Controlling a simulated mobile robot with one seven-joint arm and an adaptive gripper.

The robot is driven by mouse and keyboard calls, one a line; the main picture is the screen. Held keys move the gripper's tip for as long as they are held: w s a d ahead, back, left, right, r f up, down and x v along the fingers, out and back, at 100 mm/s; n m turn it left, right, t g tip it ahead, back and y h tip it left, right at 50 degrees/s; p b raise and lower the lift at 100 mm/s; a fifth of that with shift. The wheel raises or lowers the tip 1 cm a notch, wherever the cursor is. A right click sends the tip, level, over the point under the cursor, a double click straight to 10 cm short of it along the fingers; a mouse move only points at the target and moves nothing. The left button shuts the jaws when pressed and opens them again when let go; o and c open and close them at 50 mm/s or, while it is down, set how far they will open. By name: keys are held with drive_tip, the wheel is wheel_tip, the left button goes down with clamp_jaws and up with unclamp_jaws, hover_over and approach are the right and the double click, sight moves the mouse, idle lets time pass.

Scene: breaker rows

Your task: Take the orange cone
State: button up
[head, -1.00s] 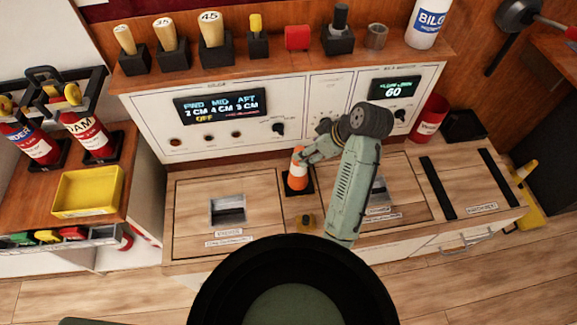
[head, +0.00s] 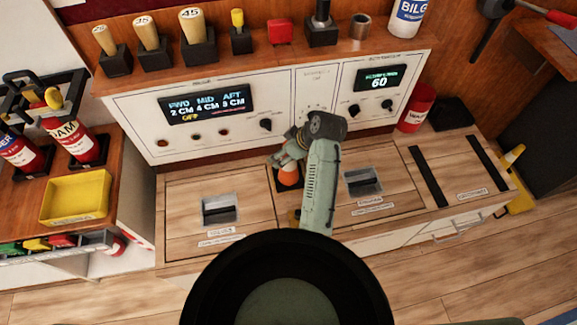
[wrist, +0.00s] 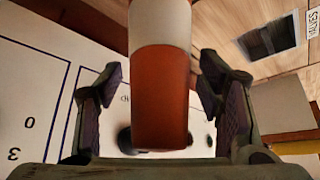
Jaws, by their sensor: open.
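The orange cone (head: 288,177) stands on the wooden counter below the white control panel, on a dark base, partly covered by my gripper in the head view. In the wrist view the cone (wrist: 160,95), orange with a white band, fills the middle of the picture. My gripper (head: 284,158) is at the cone's upper part. In the wrist view its two fingers (wrist: 162,108) are spread, one on each side of the cone, with a gap visible at the left; whether the right finger touches it I cannot tell.
The panel (head: 225,115) with knobs and displays rises just behind the cone. Recessed-handle hatches lie left (head: 220,209) and right (head: 363,181) of it. A yellow tray (head: 76,197) and fire extinguishers (head: 78,138) stand at the left, a red canister (head: 416,108) at the right.

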clamp_jaws()
idle(0.8)
